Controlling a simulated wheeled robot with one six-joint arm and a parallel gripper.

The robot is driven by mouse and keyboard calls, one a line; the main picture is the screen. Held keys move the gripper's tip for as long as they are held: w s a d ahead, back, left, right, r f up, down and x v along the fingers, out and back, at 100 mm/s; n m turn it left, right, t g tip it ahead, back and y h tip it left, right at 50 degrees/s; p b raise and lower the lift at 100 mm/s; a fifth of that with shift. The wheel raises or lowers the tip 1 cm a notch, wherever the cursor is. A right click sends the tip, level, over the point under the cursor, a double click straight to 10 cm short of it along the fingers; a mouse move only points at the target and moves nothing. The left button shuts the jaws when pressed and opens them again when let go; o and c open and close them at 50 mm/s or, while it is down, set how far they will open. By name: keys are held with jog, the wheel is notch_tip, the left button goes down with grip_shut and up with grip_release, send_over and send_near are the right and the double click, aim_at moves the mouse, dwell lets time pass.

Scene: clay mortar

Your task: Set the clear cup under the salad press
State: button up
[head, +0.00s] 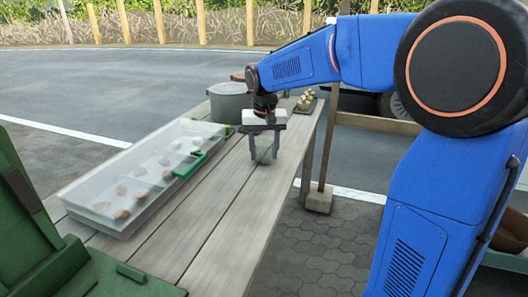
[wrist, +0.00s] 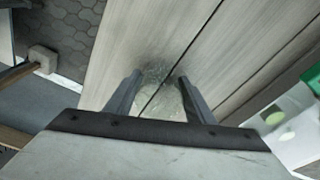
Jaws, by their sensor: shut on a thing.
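The clear cup (head: 264,152) is upright at the right edge of the wooden table, its outline faint against the planks. My gripper (head: 265,136) points down from above and is shut on the cup. In the wrist view the cup (wrist: 160,98) shows between the two dark fingers of my gripper (wrist: 159,80), seen from above. I cannot tell whether its bottom touches the table. A large green structure (head: 42,225) at the left front is cut off by the picture edge. It may be the salad press, but I cannot be sure.
A long clear case (head: 140,185) with round brown items and a green tray (head: 190,165) stands along the table's left side. A grey pot (head: 230,104) and a small tray of pale items (head: 305,101) are behind my gripper. The front planks (head: 205,225) are clear.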

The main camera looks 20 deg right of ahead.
aim_at(264, 163)
jog(key=shift+f, duration=0.1)
jog(key=o, duration=1.1)
notch_tip(264, 163, up, 11)
jog(key=s, duration=0.2)
jog(key=s+d, duration=0.3)
jog(key=s, duration=0.5)
jog(key=s+d+f+n+t, duration=0.1)
jog(key=s+f, duration=0.4)
jog(key=s, duration=0.2)
jog(key=s+d+f+n+t, duration=0.1)
jog(key=s+f, duration=0.4)
jog(key=s, duration=0.3)
jog(key=s+d+f+t, duration=0.1)
jog(key=s+d+f, duration=0.1)
jog(key=s+f, duration=0.3)
jog(key=shift+s+f+n, duration=0.1)
jog(key=shift+s+n, duration=0.3)
jog(key=shift+s, duration=1.35)
